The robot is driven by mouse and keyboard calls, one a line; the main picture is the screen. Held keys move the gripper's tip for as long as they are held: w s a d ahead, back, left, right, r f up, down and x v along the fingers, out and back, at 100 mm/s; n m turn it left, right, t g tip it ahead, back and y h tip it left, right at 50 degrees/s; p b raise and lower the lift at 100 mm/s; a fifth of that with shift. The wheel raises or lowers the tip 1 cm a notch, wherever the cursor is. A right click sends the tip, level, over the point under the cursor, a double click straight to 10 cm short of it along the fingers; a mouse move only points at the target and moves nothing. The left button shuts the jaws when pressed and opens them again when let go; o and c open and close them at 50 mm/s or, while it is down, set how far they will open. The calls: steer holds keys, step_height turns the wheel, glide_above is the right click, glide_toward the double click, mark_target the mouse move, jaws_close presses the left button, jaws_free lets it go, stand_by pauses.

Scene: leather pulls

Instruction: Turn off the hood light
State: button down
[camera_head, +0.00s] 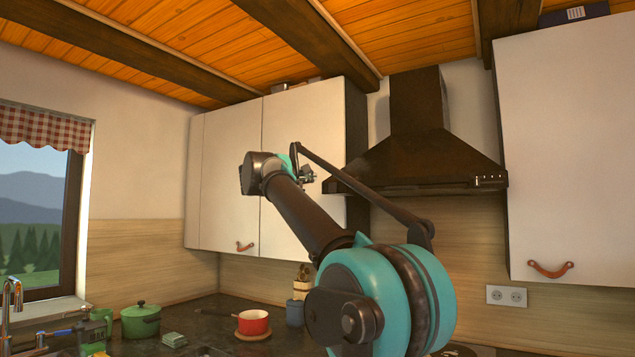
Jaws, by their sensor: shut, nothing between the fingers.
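The range hood (420,155) is dark, with a tall chimney, and hangs on the wall between two white cabinets. A row of small pale controls (490,181) sits at the right end of its front rim. The hood's underside is mostly hidden, so I cannot tell whether its light is lit. My gripper (308,174) is small in view, partly hidden behind my arm's end, and shut with nothing in it. It appears left of the hood, in front of the left cabinet, well away from the controls.
White cabinets with leather pulls flank the hood: the left cabinet (228,170) and the right cabinet (570,150). A green pot (140,321) and a red pot (253,322) stand on the dark counter (190,320). A wall socket (506,296) is below the right cabinet.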

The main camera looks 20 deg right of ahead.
steer(key=shift+r+v, duration=0.2)
steer(key=shift+v, duration=0.75)
steer(key=s+f+m+g+y, duration=0.2)
steer(key=s+f, duration=0.1)
steer(key=f, duration=1.2)
steer(key=s+f+m+g+y, duration=0.1)
steer(key=s+f+g+y, duration=0.2)
steer(key=f, duration=1.3)
steer(key=s+f+m+g+y, duration=0.15)
steer(key=s+f, duration=0.25)
steer(key=f, duration=1.1)
steer(key=s+a+f+m+y, duration=0.1)
steer(key=s+a+f+y, duration=0.2)
steer(key=s+f, duration=0.4)
steer(key=s+a+f+m+g+y, duration=0.1)
steer(key=s+a+f, duration=0.4)
steer(key=f, duration=0.7)
steer(key=s+a+f+m+y, duration=0.1)
steer(key=s+a+f+y, duration=0.3)
steer(key=s+f, duration=0.5)
steer(key=shift+a+f+y, duration=0.25)
steer(key=shift+f+y, duration=0.1)
steer(key=shift+f, duration=0.3)
